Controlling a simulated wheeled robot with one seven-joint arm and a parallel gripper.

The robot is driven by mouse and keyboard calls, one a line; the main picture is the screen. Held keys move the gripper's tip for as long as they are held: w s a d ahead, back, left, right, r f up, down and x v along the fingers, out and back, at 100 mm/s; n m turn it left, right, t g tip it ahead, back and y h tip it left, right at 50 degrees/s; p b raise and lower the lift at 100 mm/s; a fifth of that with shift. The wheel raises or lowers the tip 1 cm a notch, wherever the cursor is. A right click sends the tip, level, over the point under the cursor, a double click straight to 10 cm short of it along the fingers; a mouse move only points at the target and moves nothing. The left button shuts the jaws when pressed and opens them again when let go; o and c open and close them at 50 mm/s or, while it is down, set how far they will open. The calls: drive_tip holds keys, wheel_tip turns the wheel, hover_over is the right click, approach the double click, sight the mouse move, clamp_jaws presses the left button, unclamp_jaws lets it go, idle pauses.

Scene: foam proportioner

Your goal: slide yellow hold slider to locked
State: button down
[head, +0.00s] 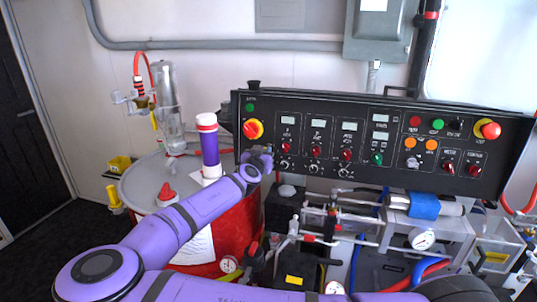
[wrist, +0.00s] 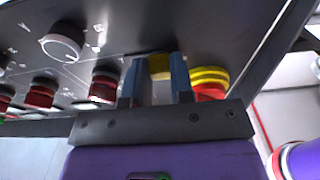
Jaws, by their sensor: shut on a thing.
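The yellow hold slider (wrist: 160,66) shows as a small yellow piece on the black control panel, between my two fingers in the wrist view. My gripper (wrist: 159,82) is shut on it, with a blue-grey finger on either side. In the head view my gripper (head: 262,158) is at the lower left of the control panel (head: 375,106), below a red knob on a yellow base (head: 253,129). The slider is hidden there behind my gripper. I cannot read any locked mark.
The red knob on its yellow base (wrist: 208,82) is close to the right finger in the wrist view. Red knobs (wrist: 105,84) and a silver-and-black dial (wrist: 62,42) are to the left. A purple-and-white cylinder (head: 208,147) stands on the red drum (head: 128,190), left of my gripper.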

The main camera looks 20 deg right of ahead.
drive_tip(key=c, duration=1.2)
unclamp_jaws()
drive_tip(key=shift+w+a, duration=0.1)
drive_tip(key=shift+a, duration=0.1)
drive_tip(key=shift+c, duration=0.2)
drive_tip(key=shift+a, duration=0.1)
drive_tip(key=v, duration=1)
drive_tip(key=shift+s, duration=0.35)
drive_tip(key=shift+a, duration=0.1)
